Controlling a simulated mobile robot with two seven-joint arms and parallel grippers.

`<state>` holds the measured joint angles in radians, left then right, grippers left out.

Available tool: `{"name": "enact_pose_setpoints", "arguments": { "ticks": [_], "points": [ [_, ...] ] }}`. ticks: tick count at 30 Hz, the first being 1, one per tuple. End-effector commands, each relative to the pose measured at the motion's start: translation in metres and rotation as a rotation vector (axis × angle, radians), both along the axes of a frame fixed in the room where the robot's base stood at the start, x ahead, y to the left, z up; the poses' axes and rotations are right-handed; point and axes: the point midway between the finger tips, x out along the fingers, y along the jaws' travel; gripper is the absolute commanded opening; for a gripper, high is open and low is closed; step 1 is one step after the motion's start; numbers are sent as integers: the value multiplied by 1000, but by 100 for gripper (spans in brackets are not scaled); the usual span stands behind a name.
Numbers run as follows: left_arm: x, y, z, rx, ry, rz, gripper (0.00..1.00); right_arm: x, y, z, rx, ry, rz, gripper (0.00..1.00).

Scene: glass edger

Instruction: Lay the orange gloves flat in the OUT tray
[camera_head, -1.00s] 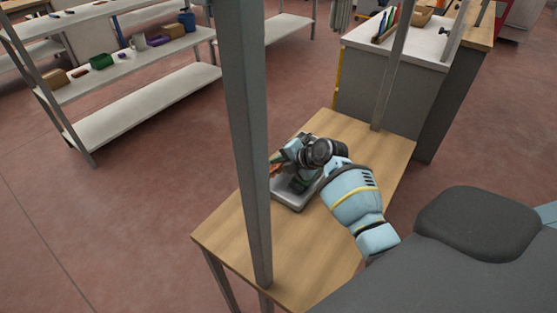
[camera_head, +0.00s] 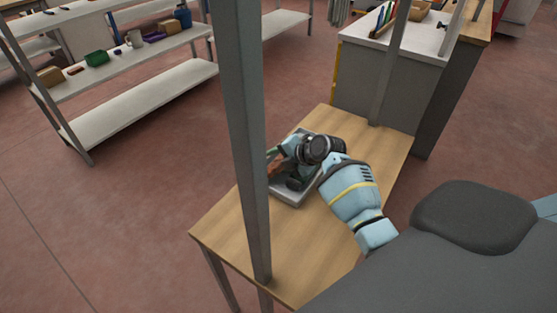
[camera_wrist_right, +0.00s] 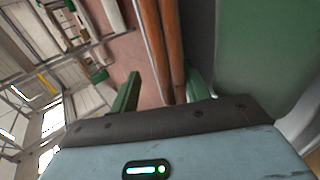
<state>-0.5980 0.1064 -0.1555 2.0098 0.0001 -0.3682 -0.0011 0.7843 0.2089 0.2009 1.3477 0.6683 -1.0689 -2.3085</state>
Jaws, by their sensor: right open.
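The grey OUT tray (camera_head: 290,196) lies on the wooden table. My right gripper (camera_head: 280,158) is over the tray, partly hidden by its own wrist. A small part of the orange gloves (camera_head: 273,172) shows at the tray's left side, beside the gripper and partly behind the post. In the right wrist view the open gripper (camera_wrist_right: 160,95) has green fingers, with long orange-brown strips, seemingly the gloves (camera_wrist_right: 172,45), between them. I cannot tell whether the gloves touch the tray or lie flat. My left gripper is not in view.
A grey post (camera_head: 245,140) stands in front of the table's left part. The wooden table (camera_head: 310,250) is bare in front of the tray. A shelf unit (camera_head: 140,100) with small items stands at back left, and a grey cabinet (camera_head: 395,85) behind the table.

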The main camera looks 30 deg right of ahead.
Motion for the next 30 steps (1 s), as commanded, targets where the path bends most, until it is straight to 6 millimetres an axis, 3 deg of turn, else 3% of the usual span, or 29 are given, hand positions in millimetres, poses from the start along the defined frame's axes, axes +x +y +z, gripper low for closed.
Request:
{"name": "enact_pose_setpoints", "arguments": {
  "ticks": [7,19,30],
  "points": [
    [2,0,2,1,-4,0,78,-11,-6,11,-3,-3,-2,47],
    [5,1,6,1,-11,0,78,-48,-21,45,-3,-1,0,47],
    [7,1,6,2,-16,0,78,-55,-23,50,1,1,0,47]
  ]
}}
